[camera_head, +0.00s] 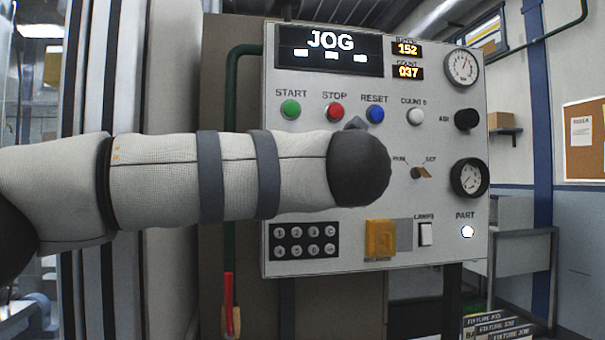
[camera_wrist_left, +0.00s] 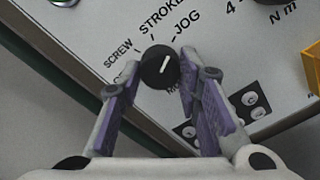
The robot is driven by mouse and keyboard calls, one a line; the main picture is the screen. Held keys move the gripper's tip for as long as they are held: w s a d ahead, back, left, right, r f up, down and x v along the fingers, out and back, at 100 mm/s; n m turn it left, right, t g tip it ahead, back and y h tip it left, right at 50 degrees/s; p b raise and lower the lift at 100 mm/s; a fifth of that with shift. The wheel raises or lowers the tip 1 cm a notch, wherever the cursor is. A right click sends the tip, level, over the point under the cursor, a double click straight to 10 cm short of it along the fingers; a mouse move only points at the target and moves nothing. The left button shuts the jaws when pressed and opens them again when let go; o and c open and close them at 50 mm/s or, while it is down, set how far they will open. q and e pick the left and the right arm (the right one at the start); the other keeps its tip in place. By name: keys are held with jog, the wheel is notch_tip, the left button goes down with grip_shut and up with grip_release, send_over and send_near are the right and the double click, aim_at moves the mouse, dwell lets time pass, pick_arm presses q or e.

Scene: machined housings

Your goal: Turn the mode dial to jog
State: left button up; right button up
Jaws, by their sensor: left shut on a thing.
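The mode dial (camera_wrist_left: 160,68) is a round black knob with a white pointer line, seen in the left wrist view. Labels SCREW, STROKE and JOG curve above it on the white panel (camera_wrist_left: 90,45). The pointer line tilts up and slightly right, towards the JOG label (camera_wrist_left: 187,25). My left gripper (camera_wrist_left: 160,64) is shut on the dial, with a purple-padded finger on each side. In the head view my left arm hides the dial and gripper. The display (camera_head: 330,48) at the panel's top reads JOG. My right gripper is in neither view.
The panel also carries green, red and blue buttons (camera_head: 333,111), gauges (camera_head: 461,68) at right, a keypad (camera_head: 304,240) and a yellow cover (camera_head: 380,238) along the bottom. A dark green pipe (camera_head: 232,90) runs along its left side.

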pick_arm(q)
jog(key=shift+m, duration=0.6)
jog(key=o, duration=1.1)
jog(key=shift+o, duration=0.2)
jog(key=s+d, duration=0.2)
jog(key=s, duration=0.9)
jog(key=shift+s+d, duration=0.15)
jog(key=shift+s, duration=0.25)
